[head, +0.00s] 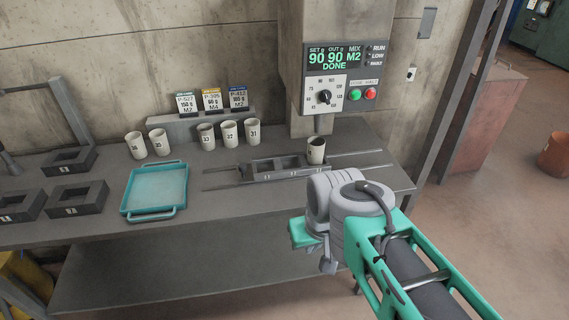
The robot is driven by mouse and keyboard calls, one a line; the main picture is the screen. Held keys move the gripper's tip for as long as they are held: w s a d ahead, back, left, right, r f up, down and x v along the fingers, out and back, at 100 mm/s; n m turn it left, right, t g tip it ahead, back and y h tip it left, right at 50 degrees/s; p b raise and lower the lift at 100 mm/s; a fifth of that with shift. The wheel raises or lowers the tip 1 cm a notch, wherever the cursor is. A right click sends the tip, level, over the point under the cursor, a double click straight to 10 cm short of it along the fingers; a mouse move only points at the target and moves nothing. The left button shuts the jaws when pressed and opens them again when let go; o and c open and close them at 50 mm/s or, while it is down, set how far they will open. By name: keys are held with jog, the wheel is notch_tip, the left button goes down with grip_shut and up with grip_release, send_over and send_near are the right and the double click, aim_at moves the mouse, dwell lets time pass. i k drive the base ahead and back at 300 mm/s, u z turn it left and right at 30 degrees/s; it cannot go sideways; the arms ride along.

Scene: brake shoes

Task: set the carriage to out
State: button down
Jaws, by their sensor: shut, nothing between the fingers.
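The carriage (276,174) is a dark, low tray with compartments, seated on two thin rails (221,187) along the bench. A pale cup (317,156) stands at its right end, just below the grey dispenser column (312,105); the inside looks dark. Rail shows bare on both sides of the carriage. My gripper (328,267) is shut and empty in front of the bench, nearer the camera than the carriage and apart from it. My grey wrist hides much of the gripper, so its fingers are hard to make out.
The panel (333,56) reads SET 90, OUT 90, MIX M2, DONE, above a knob (324,97) and green and red buttons. Several numbered cups (229,133) stand behind the carriage, near three cards (212,99). A teal tray (154,213) and dark blocks (78,203) lie left.

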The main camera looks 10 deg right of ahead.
aim_at(262, 169)
jog(key=k, duration=0.55)
jog(key=u, duration=0.9)
jog(key=i, duration=1)
jog(key=u, duration=0.2)
